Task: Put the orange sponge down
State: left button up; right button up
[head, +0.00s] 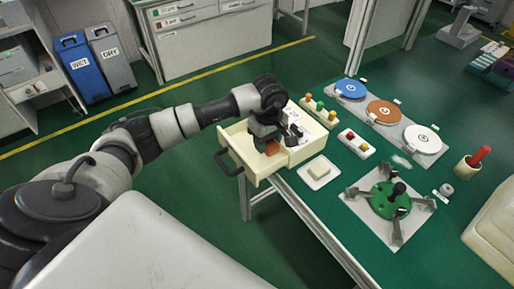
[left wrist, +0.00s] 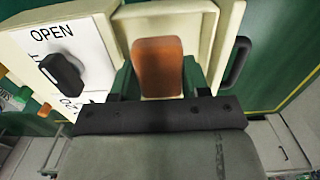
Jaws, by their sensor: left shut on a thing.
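The orange sponge (head: 271,148) is between the fingers of my left gripper (head: 268,139), which is shut on it. They are at the open cream drawer (head: 243,140), within its outline in the head view. In the left wrist view the sponge (left wrist: 158,66) shows as an orange-brown block between the two dark fingers of the gripper (left wrist: 158,82), with drawer walls around it. I cannot tell whether the sponge touches the drawer floor. My right gripper is not in view.
A black handle (head: 229,161) is on the drawer front. A white panel with a black knob (left wrist: 62,72) marked OPEN is beside the drawer. On the green table are a pale block on a white dish (head: 319,182), a green fixture (head: 382,201) and colored discs (head: 384,112).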

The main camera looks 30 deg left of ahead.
aim_at(257, 157)
pick_arm(q)
jog(key=a+f, duration=0.1)
jog(key=a, duration=0.2)
jog(key=shift+s+f, duration=0.15)
jog(key=shift+f, duration=0.25)
notch_tip(257, 157, down, 4)
jog(key=shift+a+f+p, duration=0.1)
jog(key=shift+p, duration=0.45)
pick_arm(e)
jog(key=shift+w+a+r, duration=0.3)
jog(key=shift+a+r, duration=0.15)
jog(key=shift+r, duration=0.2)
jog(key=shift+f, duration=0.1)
pick_arm(q)
jog(key=o, duration=0.4)
jog(key=shift+f, duration=0.15)
jog(key=shift+o, duration=1)
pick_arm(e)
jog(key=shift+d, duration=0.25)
pick_arm(q)
jog(key=shift+r, duration=0.25)
notch_tip(257, 157, up, 12)
jog(key=b, duration=0.1)
jog(key=shift+b, duration=0.35)
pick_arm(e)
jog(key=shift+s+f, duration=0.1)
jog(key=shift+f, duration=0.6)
